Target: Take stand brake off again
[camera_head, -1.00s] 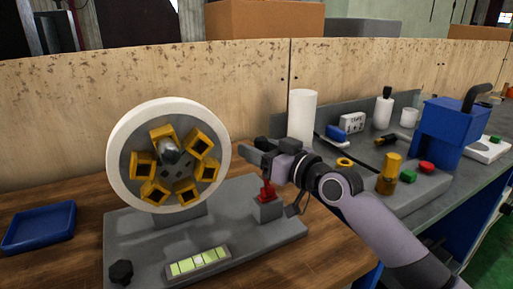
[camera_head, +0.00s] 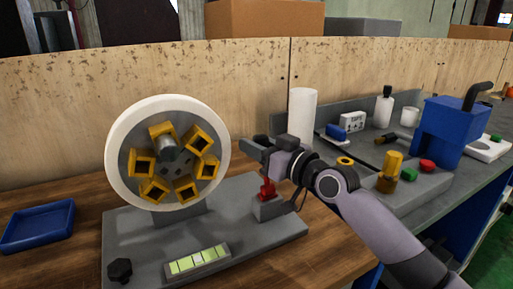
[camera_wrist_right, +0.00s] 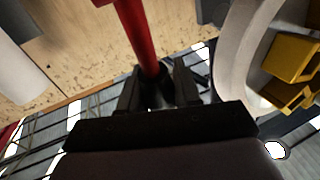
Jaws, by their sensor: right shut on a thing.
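The stand (camera_head: 130,235) is a grey base on the wooden bench, carrying a white-rimmed wheel (camera_head: 114,150) with several yellow blocks (camera_head: 208,168) around its face. A red brake lever (camera_head: 267,190) rises from a small grey block at the base's right side. My right gripper (camera_head: 258,148) is at the lever's upper part, shut on it. In the right wrist view the red lever (camera_wrist_right: 138,35) runs down between the dark fingers (camera_wrist_right: 160,92); its gripped end is partly hidden. My left gripper is not in view.
A blue tray (camera_head: 38,226) lies left of the stand. A white cylinder (camera_head: 302,115) stands behind my right gripper. Further right are a blue box-shaped machine (camera_head: 440,130), a yellow knob (camera_head: 390,165) and red and green pieces. A wooden panel closes off the back.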

